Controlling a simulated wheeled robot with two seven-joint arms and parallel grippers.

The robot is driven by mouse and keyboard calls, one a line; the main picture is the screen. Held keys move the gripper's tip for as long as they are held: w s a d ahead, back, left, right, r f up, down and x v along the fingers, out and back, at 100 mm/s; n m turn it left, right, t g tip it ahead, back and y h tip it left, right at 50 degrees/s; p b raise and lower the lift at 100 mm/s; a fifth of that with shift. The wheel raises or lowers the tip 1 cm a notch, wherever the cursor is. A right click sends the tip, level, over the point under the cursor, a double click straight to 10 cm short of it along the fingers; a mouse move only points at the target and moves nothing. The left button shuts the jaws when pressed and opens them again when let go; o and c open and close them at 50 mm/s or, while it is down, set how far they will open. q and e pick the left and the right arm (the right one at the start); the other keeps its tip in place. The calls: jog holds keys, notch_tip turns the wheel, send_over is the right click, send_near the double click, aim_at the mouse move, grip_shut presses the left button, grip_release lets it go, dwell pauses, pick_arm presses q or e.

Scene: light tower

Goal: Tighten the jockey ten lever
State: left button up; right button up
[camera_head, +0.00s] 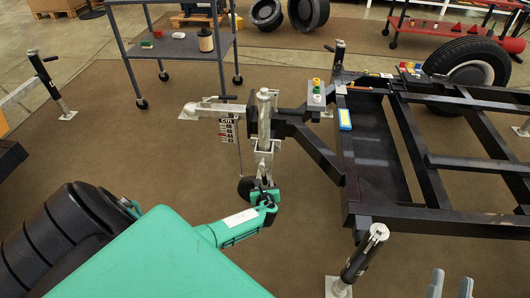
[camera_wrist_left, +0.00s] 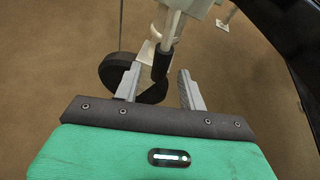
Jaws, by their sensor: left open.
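The jockey wheel post (camera_head: 265,118) is a silver upright tube clamped at the front of the black trailer frame. In the left wrist view a lever with a silver shaft and black grip (camera_wrist_left: 161,64) hangs down between my left fingers. I take it for the jockey lever. The black jockey wheel (camera_wrist_left: 120,72) is behind it to the left, partly hidden by a finger. My left gripper (camera_wrist_left: 160,72) is open around the grip, fingers apart; in the head view it (camera_head: 264,188) is low at the post. My right gripper (camera_head: 451,284) shows two separated grey fingertips at the bottom edge.
The trailer frame (camera_head: 370,150) fills the right side, with a black-gripped stand (camera_head: 362,255) near its front corner. A grey shelf cart (camera_head: 180,45) stands at the back left. The brown mat (camera_head: 120,150) is clear on the left.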

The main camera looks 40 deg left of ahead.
aim_at(264, 181)
pick_arm(q)
jog(key=p+v, duration=0.1)
jog(key=v, duration=0.2)
jog(key=shift+p+v, duration=0.9)
jog(key=shift+v, duration=1.5)
pick_arm(e)
jog(key=s+a+f+g, duration=0.1)
jog(key=s+f+g, duration=0.1)
jog(key=f+g, duration=0.2)
jog(key=s+a+f+g, duration=0.2)
jog(key=f+g, duration=0.2)
jog(key=f, duration=0.5)
jog(key=shift+s+a+f+h, duration=0.15)
jog(key=shift+s+a+h, duration=0.05)
jog(key=shift+s+h, duration=0.2)
